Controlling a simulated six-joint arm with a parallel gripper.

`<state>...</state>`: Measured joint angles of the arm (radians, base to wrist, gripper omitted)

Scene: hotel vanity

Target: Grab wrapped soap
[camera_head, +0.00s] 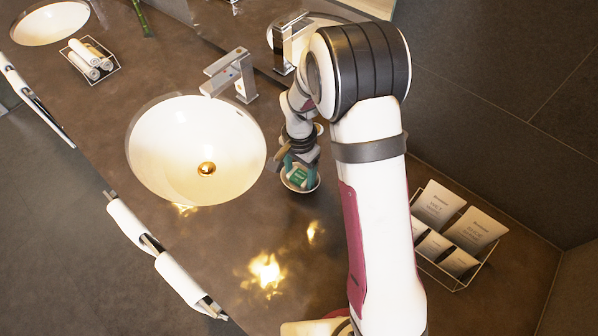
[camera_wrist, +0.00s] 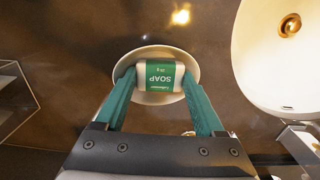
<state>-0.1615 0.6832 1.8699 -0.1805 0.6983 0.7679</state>
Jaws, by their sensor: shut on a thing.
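The wrapped soap (camera_wrist: 160,76), white with a green "SOAP" label, sits between the two teal fingertips of my gripper (camera_wrist: 158,82) in the wrist view. The gripper is shut on it, one finger at each side. The soap is within the outline of a small round white dish (camera_wrist: 155,53); I cannot tell whether it touches the dish. In the head view my gripper (camera_head: 297,167) points down over the dish (camera_head: 312,186), right of the sink, and the green soap label (camera_head: 298,175) shows there. The arm partly hides this area.
The white basin (camera_head: 165,150) lies just left of the dish, with a chrome faucet (camera_head: 235,72) behind it. A wire basket of packets (camera_head: 445,263) stands to the right. Rolled towels (camera_head: 88,58) are at the far left. The brown counter in front of the dish is clear.

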